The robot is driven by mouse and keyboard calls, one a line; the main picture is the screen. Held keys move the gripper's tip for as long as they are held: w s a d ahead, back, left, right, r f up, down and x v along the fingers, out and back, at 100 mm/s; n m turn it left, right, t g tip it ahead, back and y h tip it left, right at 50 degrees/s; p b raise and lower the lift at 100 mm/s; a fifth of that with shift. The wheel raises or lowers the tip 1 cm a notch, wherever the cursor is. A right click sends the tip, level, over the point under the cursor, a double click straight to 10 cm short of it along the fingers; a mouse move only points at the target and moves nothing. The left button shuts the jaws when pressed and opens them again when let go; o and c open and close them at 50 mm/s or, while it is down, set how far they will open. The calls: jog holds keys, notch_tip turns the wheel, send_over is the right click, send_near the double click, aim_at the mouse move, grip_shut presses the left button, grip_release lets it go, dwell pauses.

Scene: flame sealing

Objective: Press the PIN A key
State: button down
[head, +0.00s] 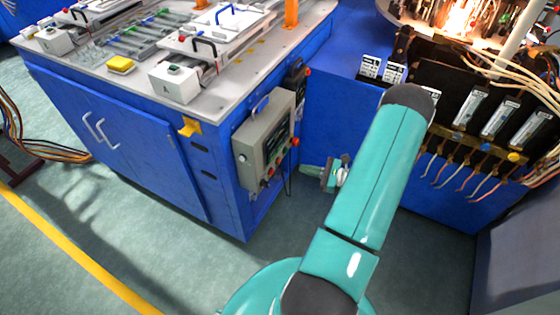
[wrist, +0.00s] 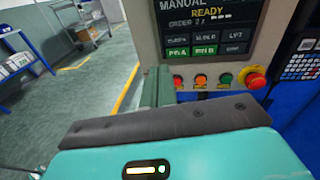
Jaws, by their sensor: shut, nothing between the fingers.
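The PIN A key (wrist: 178,52) is a green-lit field at the left of the lower key row on the control panel's screen, in the wrist view. The panel (head: 264,140) is a grey box on the side of the blue cabinet in the head view, its keys too small to read there. My gripper (head: 318,171) is right of and below the panel in the head view, apart from it. In the wrist view its shut, empty fingers (wrist: 157,86) show greenish, below and left of the PIN A key. I cannot tell the gap in depth.
The PIN B key (wrist: 204,50) sits right beside PIN A. Coloured buttons (wrist: 201,80) and a red emergency knob (wrist: 255,80) line the panel's lower edge. A keypad (wrist: 301,62) is to the right. A burner machine (head: 480,110) stands right; open floor (head: 120,220) lies left.

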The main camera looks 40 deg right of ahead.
aim_at(272, 158)
jog(key=s+d+f+m+h, duration=0.1)
jog(key=s+d+f+m+t+h, duration=0.1)
jog(key=f, duration=0.1)
jog(key=shift+s+d+f+m+t, duration=0.1)
jog(key=shift+f+m+t, duration=0.05)
jog(key=shift+m+t, duration=0.15)
jog(key=x, duration=1.4)
